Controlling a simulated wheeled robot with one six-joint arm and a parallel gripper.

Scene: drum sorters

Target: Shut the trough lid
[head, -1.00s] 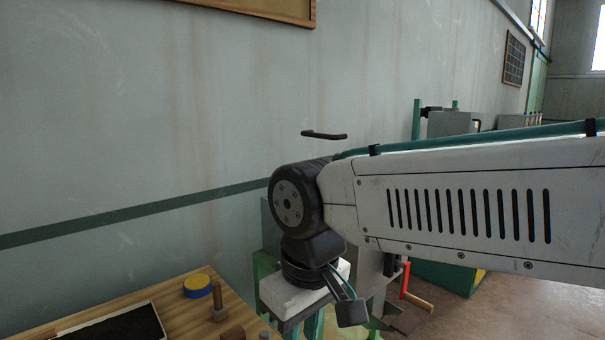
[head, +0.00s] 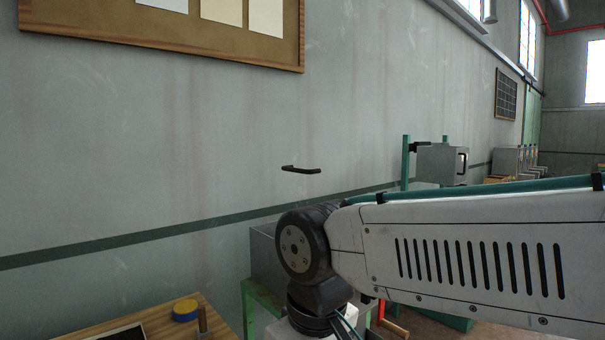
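A grey metal box (head: 265,258) on a green frame (head: 247,300) stands against the wall, partly hidden behind my wrist; it may be the trough. A black bar handle (head: 301,169) shows above it in front of the wall. It may belong to the raised lid, but I cannot make out a lid panel around it. My arm crosses from the right, its wrist overlapping the box in the picture. My gripper (head: 303,329) shows only its pale body at the bottom edge, below the handle. Its fingers are out of frame, so I cannot see whether it is open or holds anything.
A wooden table (head: 145,325) at the lower left holds a yellow and blue round object (head: 185,310), a wooden peg (head: 202,320) and a dark tray. A red handle (head: 381,309) shows below my arm. Another grey box (head: 440,165) on a green frame stands farther back.

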